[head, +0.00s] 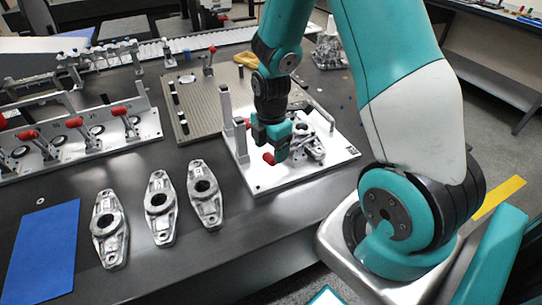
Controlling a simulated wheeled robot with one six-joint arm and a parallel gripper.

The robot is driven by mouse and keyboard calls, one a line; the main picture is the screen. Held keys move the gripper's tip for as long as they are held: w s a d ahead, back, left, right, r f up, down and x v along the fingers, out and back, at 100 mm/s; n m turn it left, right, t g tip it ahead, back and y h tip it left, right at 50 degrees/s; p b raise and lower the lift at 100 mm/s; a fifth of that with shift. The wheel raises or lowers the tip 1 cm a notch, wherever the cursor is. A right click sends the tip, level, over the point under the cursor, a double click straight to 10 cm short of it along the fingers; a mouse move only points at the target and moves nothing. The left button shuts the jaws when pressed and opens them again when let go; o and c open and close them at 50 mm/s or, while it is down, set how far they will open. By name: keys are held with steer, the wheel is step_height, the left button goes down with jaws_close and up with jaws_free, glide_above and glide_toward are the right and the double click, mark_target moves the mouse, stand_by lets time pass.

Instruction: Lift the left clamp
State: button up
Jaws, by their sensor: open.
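A white fixture plate (258,186) lies on the dark table at the centre, with a metal part (311,148) on its right side. A clamp with a red handle tip (268,158) is on the plate, left of the part; I take it as the left clamp. The gripper hides most of that clamp's body, and I cannot tell whether the fingers touch the handle.
Three loose metal castings (159,207) lie in front on the left. A blue mat (45,250) is at the far left. A rail fixture with red-handled clamps (75,123) stands behind them. A ribbed plate (204,98) lies behind the white plate. The table's front centre is clear.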

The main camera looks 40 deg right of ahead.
steer(key=shift+f, duration=1.5)
steer(key=shift+c, duration=0.4)
